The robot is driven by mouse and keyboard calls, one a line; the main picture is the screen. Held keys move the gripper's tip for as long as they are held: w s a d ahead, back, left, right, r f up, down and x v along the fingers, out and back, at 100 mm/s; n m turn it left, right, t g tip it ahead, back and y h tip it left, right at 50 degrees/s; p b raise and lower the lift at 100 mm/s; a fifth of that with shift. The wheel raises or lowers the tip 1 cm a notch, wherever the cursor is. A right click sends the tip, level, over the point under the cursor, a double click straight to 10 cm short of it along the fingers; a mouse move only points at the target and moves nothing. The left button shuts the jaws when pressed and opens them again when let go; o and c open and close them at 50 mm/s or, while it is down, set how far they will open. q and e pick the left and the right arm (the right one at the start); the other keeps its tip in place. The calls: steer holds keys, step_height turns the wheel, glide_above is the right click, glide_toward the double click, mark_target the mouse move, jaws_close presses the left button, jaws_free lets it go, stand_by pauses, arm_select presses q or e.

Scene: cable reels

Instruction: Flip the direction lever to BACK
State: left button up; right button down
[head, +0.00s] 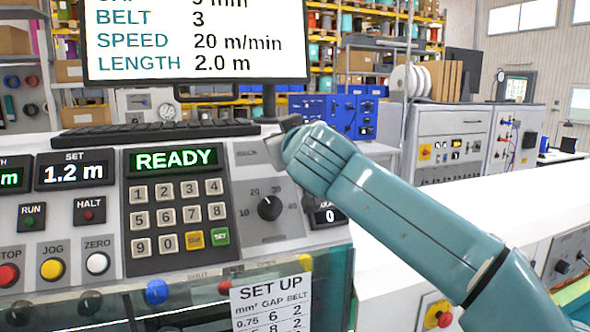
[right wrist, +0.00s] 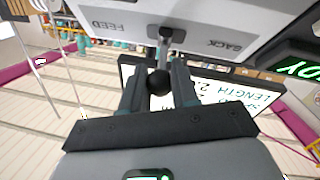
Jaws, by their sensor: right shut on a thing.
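The direction lever shows in the right wrist view as a black ball knob (right wrist: 158,82) on a thin shaft (right wrist: 163,48) rising from a slot in the grey panel. The panel's upside-down BACK label (right wrist: 222,45) is right of the shaft and its FEED label (right wrist: 110,25) left. The shaft stands roughly between the labels; its exact setting is hard to tell. My right gripper (right wrist: 157,76) is shut on the knob, a finger on each side. In the head view my right gripper (head: 280,143) is at the console's upper right and hides the lever. My left gripper is not in view.
The console has a rotary dial (head: 269,208) just below my right gripper, a keypad (head: 180,215) with a READY display (head: 174,159), and several buttons to the left. A keyboard (head: 150,134) and monitor (head: 195,40) stand behind. A counter display (head: 328,216) is partly hidden by my right arm.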

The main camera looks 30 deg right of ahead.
steer(key=shift+w+a+f+g+h+b, duration=0.15)
steer(key=shift+a+g+h+b, duration=0.15)
steer(key=shift+h, duration=0.2)
steer(key=shift+w+a+f+g+h+b, duration=0.15)
steer(key=shift+a+g+h+b, duration=0.1)
steer(key=shift+h, duration=0.25)
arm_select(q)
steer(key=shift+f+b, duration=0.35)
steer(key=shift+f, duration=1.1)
arm_select(e)
steer(key=shift+w+a+m+g+h, duration=0.1)
steer(key=shift+a+m+g+h, duration=0.15)
steer(key=shift+h, duration=0.5)
steer(key=shift+w+a+m+g+h, duration=0.1)
steer(key=shift+m+g+h, duration=0.25)
steer(key=shift+h, duration=0.4)
steer(key=shift+r, duration=0.1)
steer(key=c, duration=0.9)
jaws_free()
